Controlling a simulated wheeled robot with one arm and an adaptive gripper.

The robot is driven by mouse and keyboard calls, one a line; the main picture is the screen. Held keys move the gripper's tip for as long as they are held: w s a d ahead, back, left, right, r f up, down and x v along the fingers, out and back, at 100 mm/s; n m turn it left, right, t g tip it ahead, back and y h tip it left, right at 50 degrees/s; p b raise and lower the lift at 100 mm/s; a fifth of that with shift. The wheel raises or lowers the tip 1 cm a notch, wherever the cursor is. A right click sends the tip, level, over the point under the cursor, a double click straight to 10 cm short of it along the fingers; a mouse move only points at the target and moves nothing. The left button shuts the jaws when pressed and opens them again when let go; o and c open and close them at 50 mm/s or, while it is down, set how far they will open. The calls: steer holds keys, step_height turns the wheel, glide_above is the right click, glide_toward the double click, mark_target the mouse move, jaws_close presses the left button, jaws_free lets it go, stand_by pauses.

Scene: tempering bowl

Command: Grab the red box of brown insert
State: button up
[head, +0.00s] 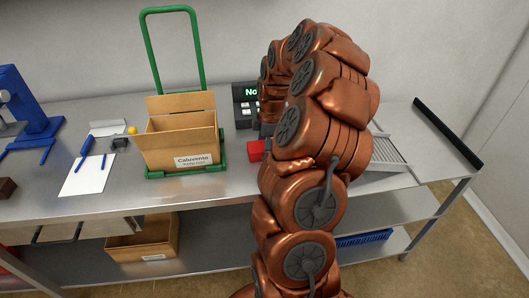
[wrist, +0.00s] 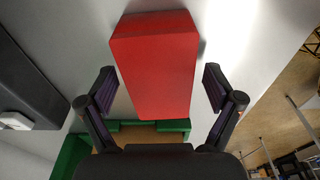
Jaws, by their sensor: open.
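A red box (wrist: 155,62) fills the middle of the wrist view, with its long face toward the camera. My gripper (wrist: 159,80) is open, with one dark finger on each side of the box. There is a gap between each finger and the box, so neither appears to touch it. In the head view the red box (head: 256,150) sits on the steel table, partly hidden by my copper-coloured arm. The arm hides most of my gripper there. No brown insert can be made out in the red box.
An open cardboard box (head: 180,142) stands in a green frame (head: 222,150) just left of the red box. A dark device with a lit display (head: 246,92) stands behind. A slatted metal rack (head: 388,152) is at right. Blue tools (head: 88,146) and paper lie at left.

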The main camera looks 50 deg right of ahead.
steer(key=shift+f+b, duration=0.25)
steer(key=shift+b, duration=0.05)
steer(key=shift+c, duration=0.3)
stand_by(0.3)
steer(key=c, duration=1)
